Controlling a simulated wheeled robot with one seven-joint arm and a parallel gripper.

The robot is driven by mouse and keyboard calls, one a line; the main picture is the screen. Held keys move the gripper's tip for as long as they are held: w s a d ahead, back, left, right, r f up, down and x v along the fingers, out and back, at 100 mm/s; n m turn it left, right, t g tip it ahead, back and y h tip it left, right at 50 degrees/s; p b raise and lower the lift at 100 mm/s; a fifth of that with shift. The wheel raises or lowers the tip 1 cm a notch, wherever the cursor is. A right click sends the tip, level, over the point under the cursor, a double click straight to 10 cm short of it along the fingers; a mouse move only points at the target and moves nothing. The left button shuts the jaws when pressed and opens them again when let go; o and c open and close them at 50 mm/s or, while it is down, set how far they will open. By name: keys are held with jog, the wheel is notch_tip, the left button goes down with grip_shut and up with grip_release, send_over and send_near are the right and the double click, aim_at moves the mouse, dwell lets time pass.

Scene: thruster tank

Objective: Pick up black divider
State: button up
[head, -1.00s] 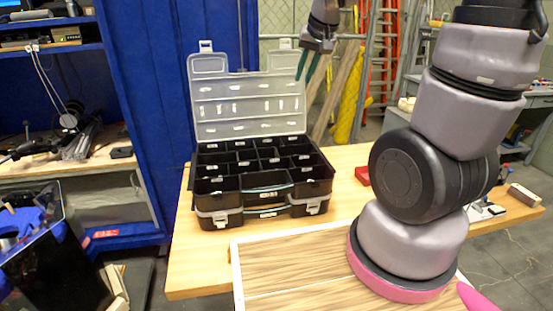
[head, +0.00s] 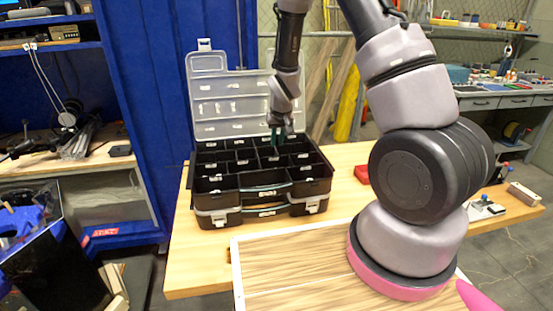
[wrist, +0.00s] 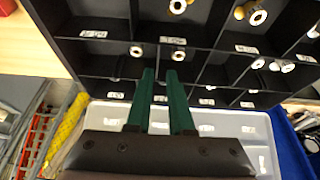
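The black divider is one of the thin black walls between compartments of an open black organizer box (head: 222,216); which one is meant I cannot tell. In the wrist view the black dividers (wrist: 212,24) form a grid, some cells holding small metal fittings. My gripper (head: 278,137) is over the back part of the box, pointing down, in front of the raised clear lid (head: 215,110). In the wrist view its two green fingers (wrist: 161,74) are apart with a narrow gap and nothing clearly held. Whether the fingertips touch a divider is unclear.
The box stands on a wooden table (head: 195,265). A white-edged wooden panel (head: 290,265) is in front of it. A small red object (head: 361,174) lies to its right. The upright lid stands behind the gripper. Blue shelving (head: 130,100) is at the left.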

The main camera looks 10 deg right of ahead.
aim_at(276, 154)
jog(key=x, duration=0.8)
jog(key=shift+w+d+f, duration=0.1)
jog(key=shift+d+f, duration=0.05)
grip_shut()
